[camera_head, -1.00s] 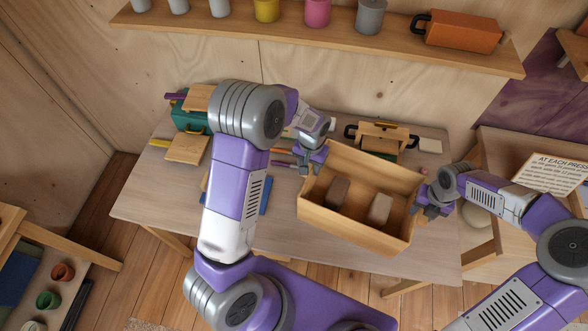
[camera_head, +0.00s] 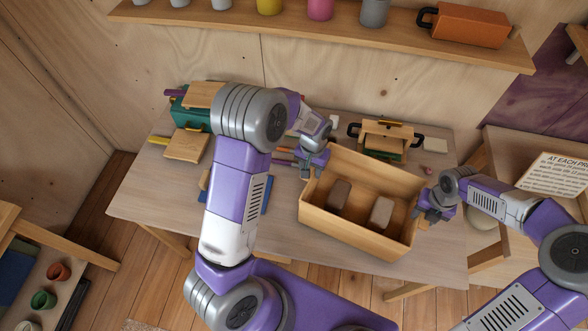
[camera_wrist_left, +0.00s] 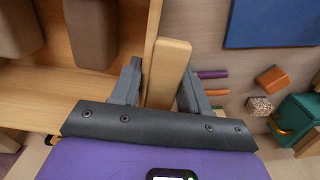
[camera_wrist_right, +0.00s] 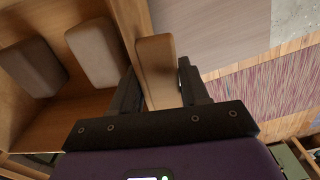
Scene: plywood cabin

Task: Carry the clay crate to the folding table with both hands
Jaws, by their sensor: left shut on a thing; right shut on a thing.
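The clay crate (camera_head: 345,228) is an open wooden box with two clay blocks inside, a brown one (camera_head: 340,194) and a paler one (camera_head: 381,212). My left gripper (camera_head: 313,166) is shut on the wooden handle (camera_wrist_left: 168,75) at the crate's left end. My right gripper (camera_head: 428,205) is shut on the handle (camera_wrist_right: 157,72) at its right end. The crate appears over the front right part of a pale wooden table (camera_head: 280,235). The gap beneath it is hidden. I cannot tell whether this is the folding table.
A green box (camera_head: 190,115), a wooden block (camera_head: 187,145) and a blue sheet (camera_head: 264,195) lie at the left. A sign (camera_head: 553,174) stands on furniture at the right. A wall shelf (camera_head: 330,36) runs behind.

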